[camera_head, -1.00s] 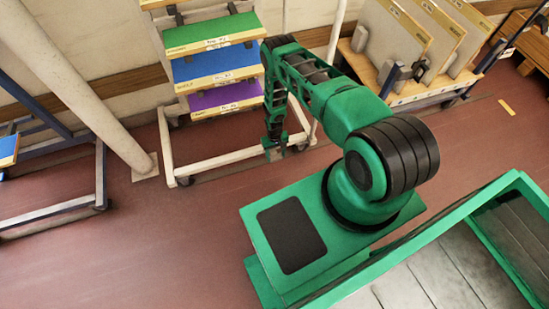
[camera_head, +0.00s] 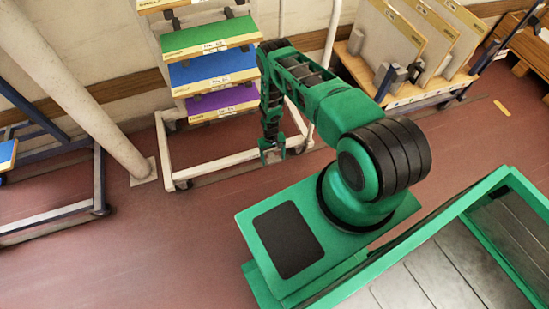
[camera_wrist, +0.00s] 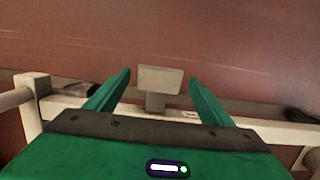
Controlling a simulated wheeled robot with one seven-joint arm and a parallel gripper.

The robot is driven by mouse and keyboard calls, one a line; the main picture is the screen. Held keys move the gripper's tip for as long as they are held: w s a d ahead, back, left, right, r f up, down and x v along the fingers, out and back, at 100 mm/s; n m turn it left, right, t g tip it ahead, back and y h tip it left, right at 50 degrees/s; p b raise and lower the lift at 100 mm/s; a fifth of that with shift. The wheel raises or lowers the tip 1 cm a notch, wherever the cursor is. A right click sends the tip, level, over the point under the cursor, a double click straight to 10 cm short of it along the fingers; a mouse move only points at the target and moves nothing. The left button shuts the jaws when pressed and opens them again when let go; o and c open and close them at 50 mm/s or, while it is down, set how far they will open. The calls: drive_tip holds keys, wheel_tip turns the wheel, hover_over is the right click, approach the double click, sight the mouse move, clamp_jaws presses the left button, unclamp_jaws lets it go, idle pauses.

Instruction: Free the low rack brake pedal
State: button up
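The brake pedal (camera_wrist: 160,78) shows in the wrist view as a flat grey plate on a short stem at the rack's pale lower frame. It stands between and beyond my two green fingertips, with gaps on both sides. My gripper (camera_wrist: 158,82) is open, and I see no contact. In the head view my gripper (camera_head: 272,156) hangs low by the front rail of the white wheeled rack (camera_head: 215,162). A small grey patch shows between the fingers there, too small to make out clearly. Whether the pedal is pressed or released cannot be told.
The rack carries green (camera_head: 208,38), blue (camera_head: 212,67) and purple (camera_head: 222,102) shelves above the rail. A pale pillar (camera_head: 80,95) and a blue frame (camera_head: 50,215) stand left. A cart with upright panels (camera_head: 420,88) stands right. Red floor (camera_head: 140,230) is clear in front.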

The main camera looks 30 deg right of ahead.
sight(272, 157)
drive_tip(key=shift+r, duration=0.1)
wheel_tip(272, 157, up, 10)
drive_tip(key=w, duration=0.2)
drive_tip(key=shift+r, duration=0.15)
drive_tip(key=shift+d, duration=0.15)
idle(0.9)
